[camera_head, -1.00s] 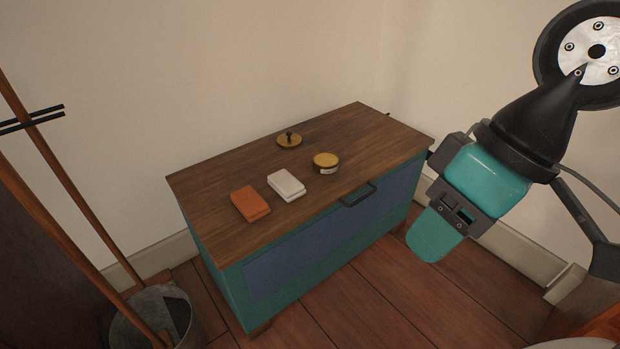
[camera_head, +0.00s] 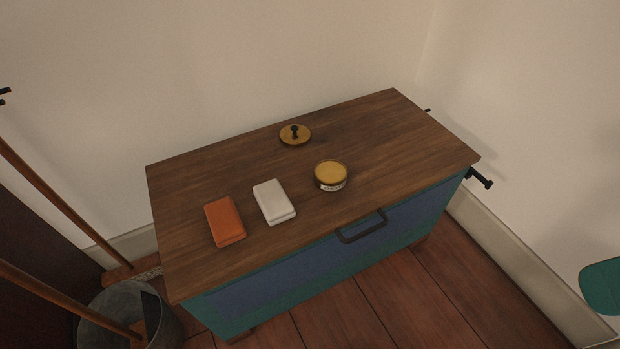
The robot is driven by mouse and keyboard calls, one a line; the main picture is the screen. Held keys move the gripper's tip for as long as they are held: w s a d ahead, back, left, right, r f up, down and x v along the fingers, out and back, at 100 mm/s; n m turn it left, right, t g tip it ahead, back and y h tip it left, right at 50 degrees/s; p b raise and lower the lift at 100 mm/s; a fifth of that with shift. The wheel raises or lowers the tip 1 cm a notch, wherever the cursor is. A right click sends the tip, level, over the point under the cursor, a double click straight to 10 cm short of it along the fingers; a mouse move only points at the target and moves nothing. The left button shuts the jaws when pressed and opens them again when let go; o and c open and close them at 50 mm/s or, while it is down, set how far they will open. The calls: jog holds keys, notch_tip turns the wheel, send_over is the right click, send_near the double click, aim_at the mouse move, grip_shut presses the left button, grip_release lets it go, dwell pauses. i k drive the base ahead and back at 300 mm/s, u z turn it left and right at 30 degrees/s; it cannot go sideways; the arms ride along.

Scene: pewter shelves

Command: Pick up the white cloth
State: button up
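The white cloth (camera_head: 272,200) is a folded, flat block lying on the wooden top of a blue-green chest (camera_head: 400,146). It lies between an orange folded cloth (camera_head: 224,220) on its left and a round yellow tin (camera_head: 331,175) on its right, apart from both. Nothing covers it. Only a teal rounded piece of my arm or gripper shows at the right edge, well away from the chest. My gripper's fingertips are not visible.
A round lid with a dark knob (camera_head: 295,134) lies behind the tin. The chest has a dark front handle (camera_head: 362,227). A metal bucket (camera_head: 110,312) with wooden poles stands at lower left. Walls close off the back and right. The right part of the top is clear.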

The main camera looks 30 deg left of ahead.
aim_at(275, 205)
jog(key=u, duration=0.5)
jog(key=i, duration=0.8)
jog(key=u, duration=0.85)
